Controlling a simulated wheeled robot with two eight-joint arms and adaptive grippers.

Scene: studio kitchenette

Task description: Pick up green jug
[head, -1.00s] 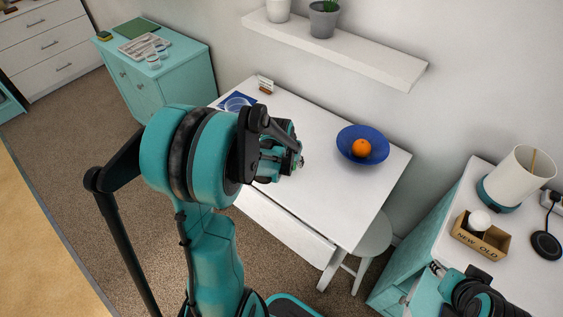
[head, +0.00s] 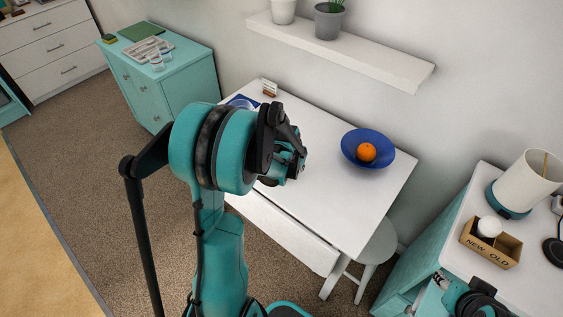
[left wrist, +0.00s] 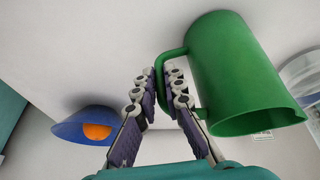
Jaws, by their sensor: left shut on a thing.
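The green jug (left wrist: 235,70) fills the right of the left wrist view, its rim low in the picture and its handle on the left. My left gripper (left wrist: 163,85) is shut on the handle, with a finger on each side. Whether the jug's base touches the table (left wrist: 90,40) cannot be told. In the head view my left gripper (head: 298,160) is over the white table (head: 340,200), and my arm hides the jug. My right gripper (head: 440,281) shows partly at the lower right, beside the teal cabinet; its jaws are too small to read.
A blue bowl (head: 350,146) with an orange (head: 366,152) stands on the table, right of my left gripper. A small card holder (head: 269,88) stands at the back edge. A wall shelf (head: 350,55) hangs behind. A stool (head: 374,245) and a teal cabinet (head: 405,265) are at right.

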